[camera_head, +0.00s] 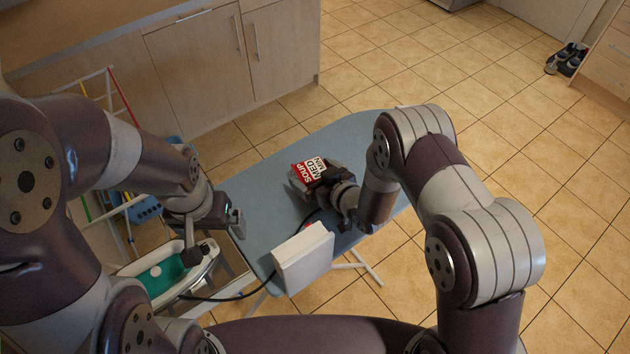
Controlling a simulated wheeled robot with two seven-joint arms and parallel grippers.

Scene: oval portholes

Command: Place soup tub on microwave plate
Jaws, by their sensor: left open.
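The soup tub (313,171), with a red and white label reading SOUP, shows over the blue ironing board. My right gripper (316,182) is at the tub, with dark fingers around its sides, and appears shut on it. The tub looks tilted. I cannot tell whether it touches the board. My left gripper (213,240) is open and empty, left of the board and beside a white-rimmed basin. I cannot make out a microwave plate in this view.
The ironing board (262,203) spans the middle, with a white box (303,258) at its near end and a black cable. The white-rimmed basin (203,268) holds something teal. A drying rack (107,91) stands left, near wooden cabinets (195,70). Shoes (567,58) lie far right. Tiled floor is open.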

